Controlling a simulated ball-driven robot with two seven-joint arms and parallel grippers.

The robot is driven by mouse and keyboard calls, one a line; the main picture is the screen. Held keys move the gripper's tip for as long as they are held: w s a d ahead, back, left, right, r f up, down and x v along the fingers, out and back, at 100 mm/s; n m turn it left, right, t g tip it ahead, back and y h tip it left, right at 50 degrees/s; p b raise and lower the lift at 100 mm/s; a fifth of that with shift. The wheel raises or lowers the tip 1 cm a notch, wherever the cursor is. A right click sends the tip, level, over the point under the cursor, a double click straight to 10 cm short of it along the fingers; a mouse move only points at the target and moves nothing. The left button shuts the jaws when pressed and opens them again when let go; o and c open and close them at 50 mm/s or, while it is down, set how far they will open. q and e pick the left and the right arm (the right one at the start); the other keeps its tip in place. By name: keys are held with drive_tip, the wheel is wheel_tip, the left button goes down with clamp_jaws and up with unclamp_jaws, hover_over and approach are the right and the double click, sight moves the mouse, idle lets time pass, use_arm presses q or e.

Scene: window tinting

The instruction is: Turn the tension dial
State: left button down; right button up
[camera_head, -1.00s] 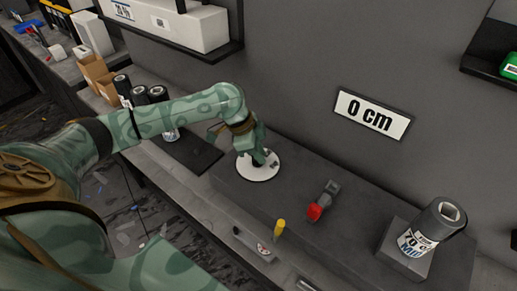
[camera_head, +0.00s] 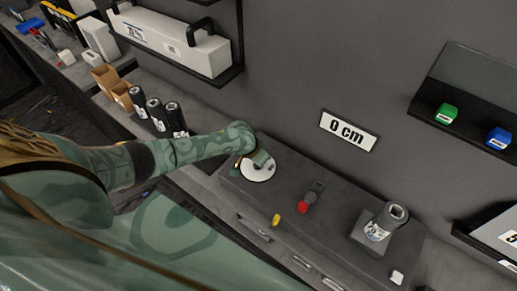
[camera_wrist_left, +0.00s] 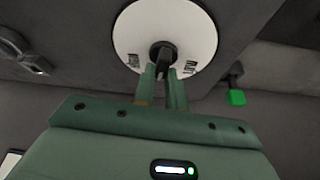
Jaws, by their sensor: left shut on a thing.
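The tension dial (camera_head: 258,173) is a white disc on the dark bench, with a dark central knob (camera_wrist_left: 162,55) and small printed labels at its rim. My left gripper (camera_wrist_left: 163,72) reaches over it from the left and is shut on the knob, one finger on each side. In the head view my arm and the gripper (camera_head: 262,160) hide part of the disc. The wall sign (camera_head: 349,130) above the bench reads "0 cm". My right gripper is not in view.
A red-handled lever (camera_head: 303,207) and a yellow handle (camera_head: 276,220) lie right of the dial. A film roll (camera_head: 388,218) stands on a block farther right. Several dark rolls (camera_head: 156,112) stand at the left. Shelves hold a green cube (camera_head: 446,113) and a blue cube (camera_head: 498,138).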

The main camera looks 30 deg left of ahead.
use_arm(q)
drive_tip(key=shift+n+y+p, duration=0.3)
drive_tip(key=shift+n+p, duration=0.5)
drive_tip(key=shift+p, duration=0.1)
drive_tip(key=c, duration=1.4)
unclamp_jaws()
drive_tip(key=shift+c, duration=0.2)
drive_tip(key=shift+r, duration=0.1)
drive_tip(key=shift+s+r+p, duration=0.1)
drive_tip(key=shift+r+p, duration=0.2)
drive_tip(key=shift+r, duration=0.05)
drive_tip(key=p+v, duration=0.5)
drive_tip(key=v, duration=1)
drive_tip(key=shift+s, duration=0.3)
